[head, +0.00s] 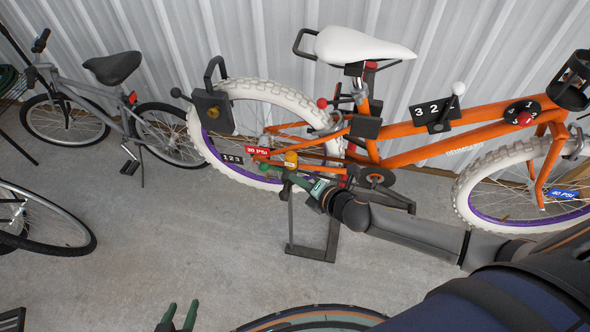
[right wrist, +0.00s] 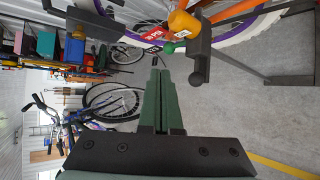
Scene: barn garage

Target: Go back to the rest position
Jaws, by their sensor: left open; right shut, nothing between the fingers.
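My right gripper (head: 290,178) is shut with nothing between its green fingers. It is beside the lower rear frame of the orange bike (head: 400,130), near its rear wheel. In the right wrist view its fingers (right wrist: 160,85) lie together, with an orange-yellow knob (right wrist: 183,23), a green ball (right wrist: 168,47) and a dark bracket (right wrist: 199,50) just beyond the tips. I cannot tell whether the tips touch any of them. My left gripper (head: 181,312) is open and empty over the floor at the bottom edge of the head view; the rest of it is cut off.
A dark floor stand (head: 313,250) is under the orange bike, close to my right forearm. A grey bike (head: 125,110) leans by the corrugated wall at left. Another wheel (head: 45,220) is at the left edge. Bare concrete floor (head: 190,240) is free between them.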

